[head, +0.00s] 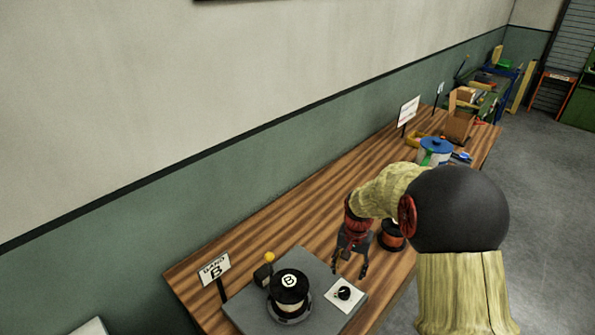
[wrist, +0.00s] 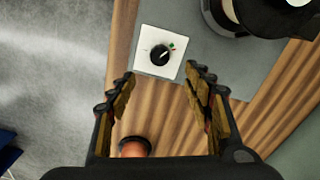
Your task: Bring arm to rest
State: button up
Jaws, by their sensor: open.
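My arm reaches out over a striped wooden bench (head: 330,218) in the head view. My gripper (head: 350,268) is open and empty, pointing down above the bench near a grey plate. In the wrist view my gripper (wrist: 160,85) has its two fingers apart, with nothing between them. A black dial on a white square (wrist: 160,55) lies just beyond the fingertips; the dial (head: 344,293) also shows in the head view. My arm hides part of the bench.
A black spool marked B (head: 289,287) stands on the grey plate (head: 245,312), beside a sign reading B (head: 214,268). A copper-coloured spool (head: 391,236) stands close to my gripper; its orange side shows in the wrist view (wrist: 134,147). A blue-lidded pot (head: 435,150) stands farther back.

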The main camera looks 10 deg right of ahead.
jog(key=s+a+r+n+t+b, duration=0.2)
jog(key=s+a+r, duration=0.3)
jog(key=s+r, duration=0.5)
jog(key=s+a+r+n+t+b, duration=0.3)
jog(key=s+r, duration=0.6)
jog(key=s, duration=0.4)
jog(key=a+n+b, duration=0.1)
jog(key=a+n, duration=0.1)
jog(key=shift+s+a+r+n+t, duration=0.3)
jog(key=shift+s+r, duration=0.05)
jog(key=shift+c, duration=0.2)
